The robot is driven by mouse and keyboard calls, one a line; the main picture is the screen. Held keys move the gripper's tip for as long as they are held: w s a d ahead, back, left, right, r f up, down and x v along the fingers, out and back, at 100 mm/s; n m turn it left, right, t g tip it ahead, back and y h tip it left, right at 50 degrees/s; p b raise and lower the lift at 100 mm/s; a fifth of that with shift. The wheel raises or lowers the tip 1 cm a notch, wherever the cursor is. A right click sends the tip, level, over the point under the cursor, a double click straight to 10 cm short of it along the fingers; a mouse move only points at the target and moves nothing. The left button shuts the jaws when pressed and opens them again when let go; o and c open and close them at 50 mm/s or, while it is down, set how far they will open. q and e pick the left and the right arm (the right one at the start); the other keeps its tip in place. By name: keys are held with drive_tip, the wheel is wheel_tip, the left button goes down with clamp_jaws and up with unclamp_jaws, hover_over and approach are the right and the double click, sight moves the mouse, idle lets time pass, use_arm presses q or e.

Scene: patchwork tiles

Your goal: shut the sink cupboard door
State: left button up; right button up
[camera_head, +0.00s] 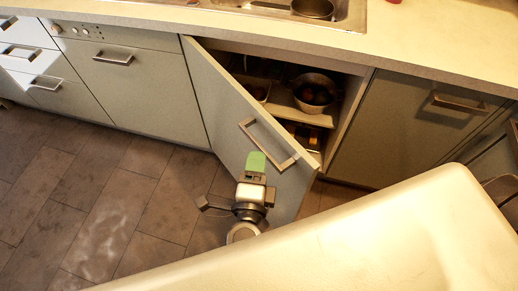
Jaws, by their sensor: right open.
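The sink cupboard door (228,112) is grey-green, hinged at its left edge, and stands wide open, swung out over the floor. Its metal bar handle (268,145) is on the face toward me. My right gripper (240,184) is in front of the lower part of the door, just below the handle, with a green pad uppermost. It is open, with nothing seen between its fingers. The green pad looks close to the handle and door, but I cannot tell whether it touches. My left gripper is not in view.
The open cupboard holds a pot (314,92) on its shelf, with other items below. The counter (420,45) with the sink (344,14) runs above. A closed cupboard (405,125) is to the right; closed drawers are at left. Tiled floor (110,205) is clear to the left.

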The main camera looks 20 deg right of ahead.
sight(259, 149)
drive_tip(key=shift+x, duration=1.75)
clamp_jaws()
